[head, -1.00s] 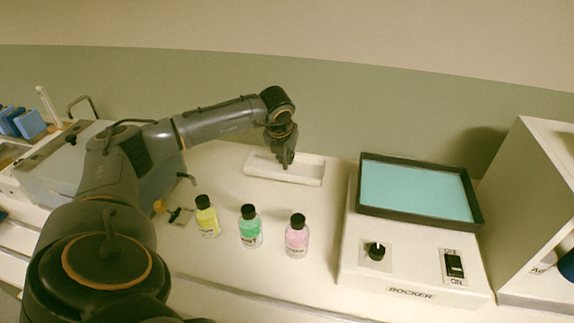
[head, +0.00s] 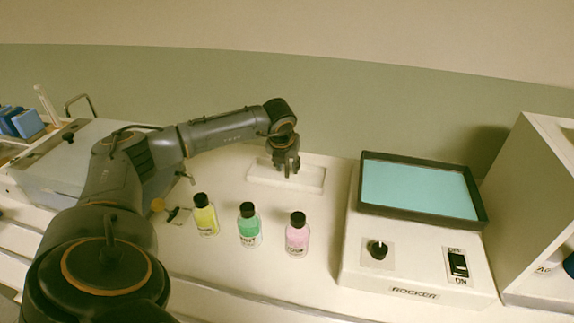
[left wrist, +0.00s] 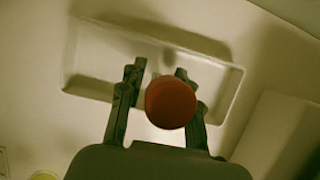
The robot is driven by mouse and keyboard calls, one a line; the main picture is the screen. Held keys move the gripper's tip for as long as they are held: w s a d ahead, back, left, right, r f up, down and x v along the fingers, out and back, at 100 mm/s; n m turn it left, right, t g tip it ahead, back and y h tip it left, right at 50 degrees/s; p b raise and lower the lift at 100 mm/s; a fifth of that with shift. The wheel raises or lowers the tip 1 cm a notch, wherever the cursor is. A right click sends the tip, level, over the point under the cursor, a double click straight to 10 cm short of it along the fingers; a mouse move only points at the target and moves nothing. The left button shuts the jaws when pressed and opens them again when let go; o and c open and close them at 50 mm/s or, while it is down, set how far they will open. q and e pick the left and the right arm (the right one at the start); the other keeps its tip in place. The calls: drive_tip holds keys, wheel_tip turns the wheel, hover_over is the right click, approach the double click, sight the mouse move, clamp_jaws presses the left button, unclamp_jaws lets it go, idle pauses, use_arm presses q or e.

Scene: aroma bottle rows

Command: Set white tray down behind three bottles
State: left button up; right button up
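The white tray (head: 302,187) rests flat on the bench, behind a row of three black-capped bottles: yellow (head: 205,221), green (head: 249,231) and pink (head: 297,239). A gap separates the tray from the bottles. My left gripper (head: 287,173) points down over the tray's middle. In the left wrist view its two fingers (left wrist: 159,75) stand apart, open, over the tray, whose right wall (left wrist: 233,92) shows clear of them. A dark red round thing (left wrist: 171,102) lies between the fingers in that picture; I cannot tell what it is. My right gripper is out of view.
A rocker machine (head: 408,291) with a teal platform stands right of the tray and bottles. A white box-like housing (head: 535,190) is at the far right. A grey device (head: 65,165) and blue items (head: 25,123) are at the left. The bench between tray and bottles is clear.

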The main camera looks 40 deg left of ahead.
use_arm(q)
drive_tip(key=b+v, duration=0.1)
drive_tip(key=v, duration=1.1)
drive_tip(key=shift+s, duration=0.1)
